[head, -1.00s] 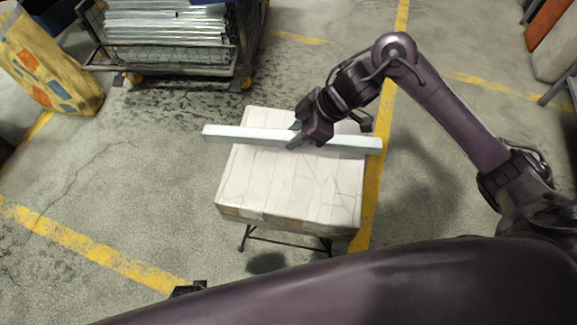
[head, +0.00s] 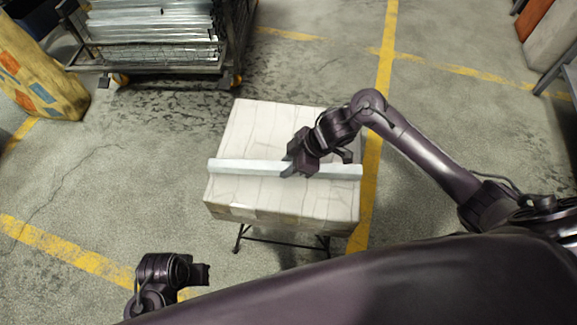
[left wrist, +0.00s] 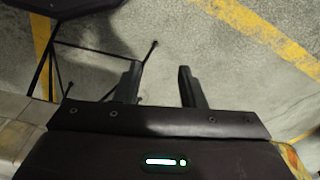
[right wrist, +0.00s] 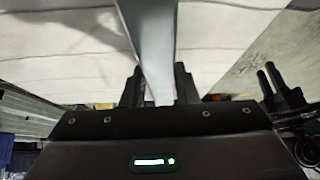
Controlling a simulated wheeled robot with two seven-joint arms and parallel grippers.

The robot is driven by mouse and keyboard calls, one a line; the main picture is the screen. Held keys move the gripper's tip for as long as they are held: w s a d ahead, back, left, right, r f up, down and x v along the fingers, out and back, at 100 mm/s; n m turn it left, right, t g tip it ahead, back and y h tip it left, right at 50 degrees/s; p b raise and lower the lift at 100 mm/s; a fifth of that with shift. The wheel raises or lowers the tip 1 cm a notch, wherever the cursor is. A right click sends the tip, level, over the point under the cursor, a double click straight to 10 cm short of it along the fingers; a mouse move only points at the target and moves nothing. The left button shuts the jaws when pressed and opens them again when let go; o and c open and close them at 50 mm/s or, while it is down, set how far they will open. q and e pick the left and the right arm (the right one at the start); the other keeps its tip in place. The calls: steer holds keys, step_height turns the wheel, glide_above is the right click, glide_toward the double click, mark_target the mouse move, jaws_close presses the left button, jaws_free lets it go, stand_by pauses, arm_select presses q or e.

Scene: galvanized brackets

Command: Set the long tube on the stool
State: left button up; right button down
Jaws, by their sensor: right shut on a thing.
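The long tube (head: 245,167) is pale grey metal and lies level across the white top of the stool (head: 275,205), spanning about its full width near the middle. My right gripper (head: 293,168) is shut on the tube near its middle. In the right wrist view the tube (right wrist: 155,45) runs up from between the fingers (right wrist: 160,95). I cannot tell whether the tube touches the top. The stool has thin dark legs. My left gripper (head: 203,273) is low at the front left, apart from the stool. In the left wrist view its fingers (left wrist: 160,88) are spread and empty.
A dark cart (head: 150,67) with a stack of metal lengths stands at the back left. A worn yellow panel (head: 40,75) with coloured patches is left of it. Grey floor with yellow lines is clear around the stool.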

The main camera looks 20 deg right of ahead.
arm_select(q)
steer(key=shift+r, duration=0.4)
arm_select(e)
steer(key=shift+f, duration=0.3)
steer(key=c, duration=1.1)
jaws_free()
steer(key=shift+f, duration=0.15)
arm_select(q)
steer(key=shift+s+r, duration=0.1)
arm_select(e)
steer(key=shift+d+r, duration=0.1)
steer(key=shift+r, duration=0.15)
steer(key=p+v, duration=0.3)
steer(key=v, duration=0.7)
steer(key=shift+r, duration=0.15)
arm_select(q)
step_height(320, 180, down, 10)
steer(key=a, duration=0.1)
steer(key=shift+s+a+t, duration=0.2)
steer(key=shift+s+t, duration=0.05)
steer(key=shift+t, duration=0.05)
arm_select(e)
steer(key=shift+v, duration=0.75)
arm_select(q)
steer(key=shift+d, duration=0.1)
